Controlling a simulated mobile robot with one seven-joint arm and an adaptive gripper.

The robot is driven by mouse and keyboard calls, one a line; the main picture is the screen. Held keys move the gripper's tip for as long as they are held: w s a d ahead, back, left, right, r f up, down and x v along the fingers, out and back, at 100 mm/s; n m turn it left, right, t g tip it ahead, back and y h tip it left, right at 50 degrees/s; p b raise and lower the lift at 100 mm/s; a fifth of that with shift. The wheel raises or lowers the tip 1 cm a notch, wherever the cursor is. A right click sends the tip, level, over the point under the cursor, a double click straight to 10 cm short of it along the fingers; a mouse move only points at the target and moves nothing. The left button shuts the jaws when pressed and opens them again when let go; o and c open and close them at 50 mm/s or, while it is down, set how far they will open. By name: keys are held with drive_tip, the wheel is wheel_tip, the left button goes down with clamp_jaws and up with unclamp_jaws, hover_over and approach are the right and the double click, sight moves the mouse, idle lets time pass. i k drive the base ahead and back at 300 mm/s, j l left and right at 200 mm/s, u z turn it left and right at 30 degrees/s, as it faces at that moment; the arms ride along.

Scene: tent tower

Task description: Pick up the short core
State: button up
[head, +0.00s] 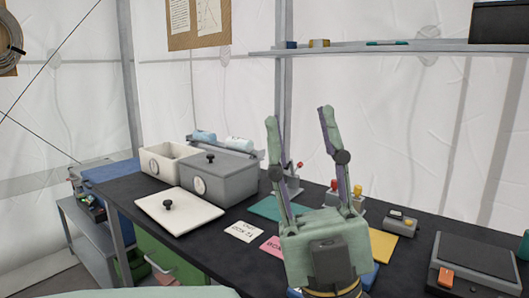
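My gripper (298,114) is raised in front of the table with its two fingers pointing up. The fingers are spread apart with nothing between them. I cannot surely tell which thing is the short core. A pale blue rounded piece (204,136) and a paler whitish-blue piece (238,143) lie on a grey rack (250,153) behind the boxes, left of my gripper. My gripper hides part of the table behind it.
On the dark table (123,190) stand an open cream box (157,172) and a lidded grey box (222,183). A cream lid (178,213) lies in front. Cards and coloured mats lie nearer the middle. A scale-like device (478,262) is at right. A shelf (400,47) hangs above.

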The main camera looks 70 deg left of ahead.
sight(207, 137)
drive_tip(key=j+u, duration=0.2)
drive_tip(key=u, duration=0.25)
drive_tip(key=k+j+u, duration=0.1)
drive_tip(key=j+u, duration=0.15)
drive_tip(key=u, duration=0.25)
drive_tip(key=j+u, duration=0.25)
drive_tip(key=j, duration=0.35)
drive_tip(key=i+j+u, duration=0.2)
drive_tip(key=j, duration=0.4)
